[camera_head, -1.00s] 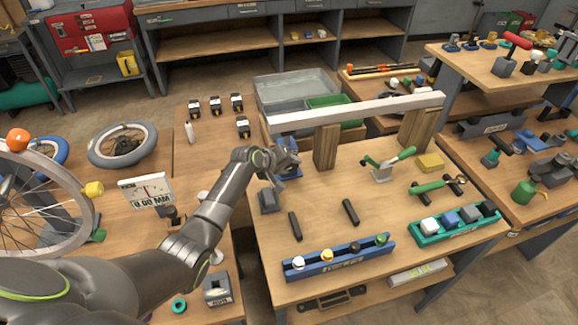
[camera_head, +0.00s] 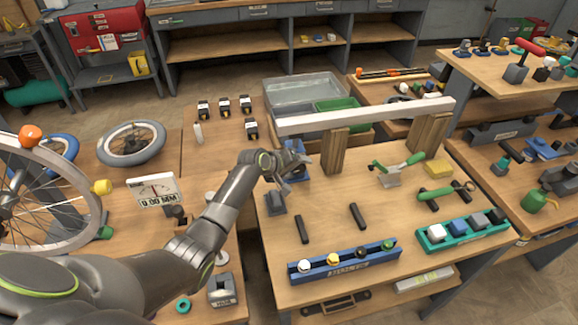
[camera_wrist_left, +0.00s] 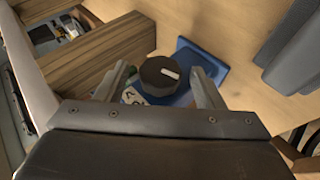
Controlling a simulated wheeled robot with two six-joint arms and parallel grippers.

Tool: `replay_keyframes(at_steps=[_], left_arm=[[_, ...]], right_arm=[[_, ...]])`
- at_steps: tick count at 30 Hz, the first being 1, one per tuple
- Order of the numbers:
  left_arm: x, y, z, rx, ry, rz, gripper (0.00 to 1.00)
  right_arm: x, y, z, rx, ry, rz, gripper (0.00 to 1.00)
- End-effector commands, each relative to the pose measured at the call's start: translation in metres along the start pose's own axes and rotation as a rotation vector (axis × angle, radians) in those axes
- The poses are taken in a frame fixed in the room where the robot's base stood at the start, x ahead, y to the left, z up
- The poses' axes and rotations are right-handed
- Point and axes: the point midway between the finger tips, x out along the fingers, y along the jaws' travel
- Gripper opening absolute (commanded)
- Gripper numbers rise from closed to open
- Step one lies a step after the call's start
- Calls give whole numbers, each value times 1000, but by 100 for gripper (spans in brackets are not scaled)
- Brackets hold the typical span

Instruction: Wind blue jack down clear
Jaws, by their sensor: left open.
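The blue jack (camera_wrist_left: 205,62) stands on the wooden table, with a blue base and a black ribbed knob (camera_wrist_left: 160,75) bearing a white mark. In the head view the jack (camera_head: 298,147) is partly hidden behind my left gripper (camera_head: 289,179), beneath the left end of the pale beam (camera_head: 370,115). My left gripper is open; in the left wrist view its fingers (camera_wrist_left: 158,88) stand on either side of the knob. I cannot tell whether they touch it. Whether the jack meets the beam is hidden. My right gripper is not in view.
Wooden blocks (camera_head: 337,152) stand under the beam close to the jack. A grey block (camera_head: 275,202) sits just in front of the gripper. Two dark bars (camera_head: 358,216) and a blue rack (camera_head: 345,262) lie nearer the table front. A dial reading 0.00 MM (camera_head: 153,190) stands left.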

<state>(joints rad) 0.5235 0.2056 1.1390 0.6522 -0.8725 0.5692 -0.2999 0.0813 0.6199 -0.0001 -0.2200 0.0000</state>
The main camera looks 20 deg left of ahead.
Motion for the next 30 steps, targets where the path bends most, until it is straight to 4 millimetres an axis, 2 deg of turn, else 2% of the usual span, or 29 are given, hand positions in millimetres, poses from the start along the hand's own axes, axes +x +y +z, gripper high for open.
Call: replay_keyframes(at_steps=[5,11,30], left_arm=[[-12,0,-1,2,2,1,62],[-39,0,-1,2,3,1,62],[-144,-1,0,4,3,-1,62]], right_arm=[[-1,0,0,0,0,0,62],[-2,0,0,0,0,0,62],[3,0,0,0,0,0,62]])
